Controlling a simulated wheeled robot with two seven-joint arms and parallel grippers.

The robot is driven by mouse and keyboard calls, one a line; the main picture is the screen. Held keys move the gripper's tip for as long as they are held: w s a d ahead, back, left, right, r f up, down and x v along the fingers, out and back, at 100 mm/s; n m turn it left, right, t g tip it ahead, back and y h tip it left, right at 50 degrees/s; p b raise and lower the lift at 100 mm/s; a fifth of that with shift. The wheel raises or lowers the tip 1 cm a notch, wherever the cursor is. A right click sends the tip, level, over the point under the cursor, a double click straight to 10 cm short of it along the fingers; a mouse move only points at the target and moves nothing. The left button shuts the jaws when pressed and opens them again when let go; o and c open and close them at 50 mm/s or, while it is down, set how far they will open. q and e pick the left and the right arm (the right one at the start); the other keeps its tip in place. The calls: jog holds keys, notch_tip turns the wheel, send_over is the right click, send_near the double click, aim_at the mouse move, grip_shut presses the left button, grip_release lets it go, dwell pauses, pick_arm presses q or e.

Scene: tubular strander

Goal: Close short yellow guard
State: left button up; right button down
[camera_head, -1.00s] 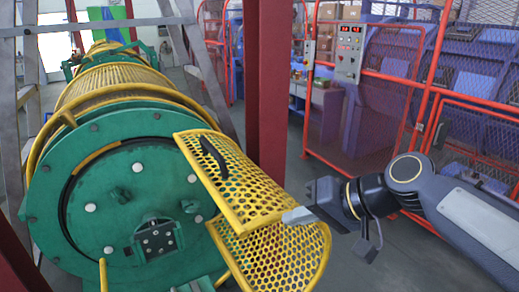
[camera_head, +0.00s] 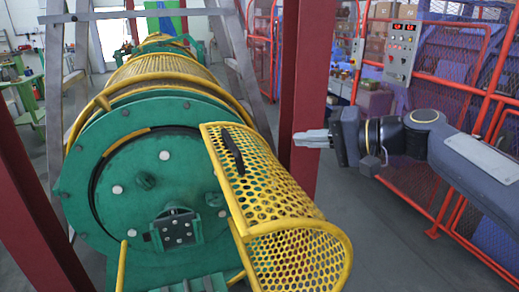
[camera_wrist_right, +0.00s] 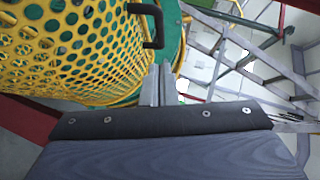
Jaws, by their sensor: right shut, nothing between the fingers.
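The short yellow guard (camera_head: 268,178) is a perforated curved panel on the right side of the green round machine face (camera_head: 150,195). It sits against the right part of the face, and its lower part bulges outward to the right. Its black handle (camera_head: 233,152) is near the upper left edge. The guard fills the left of the right wrist view (camera_wrist_right: 75,45), with the handle (camera_wrist_right: 158,25) near the top middle. My right gripper (camera_head: 312,138) is shut and empty, to the right of the guard and apart from it in the head view. My left gripper is out of view.
A dark red post (camera_head: 303,70) stands right behind my right gripper. Red mesh fencing (camera_head: 430,190) with a control box (camera_head: 401,52) is at the right. Another red post (camera_head: 35,190) is at the left. Grey floor is clear between guard and fence.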

aim_at(255, 175)
jog(key=p+x, duration=0.1)
jog(key=x, duration=0.6)
jog(key=shift+w+a, duration=0.15)
jog(key=shift+a, duration=0.1)
jog(key=a, duration=0.1)
jog(key=a+f, duration=0.1)
jog(key=a, duration=0.1)
jog(key=shift+s+a+f, duration=0.1)
jog(key=shift+s+f, duration=0.1)
jog(key=shift+s, duration=0.1)
jog(key=shift+s+a+f, duration=0.1)
jog(key=shift+a+f, duration=0.1)
jog(key=shift+a, duration=0.25)
jog(key=shift+a, duration=0.1)
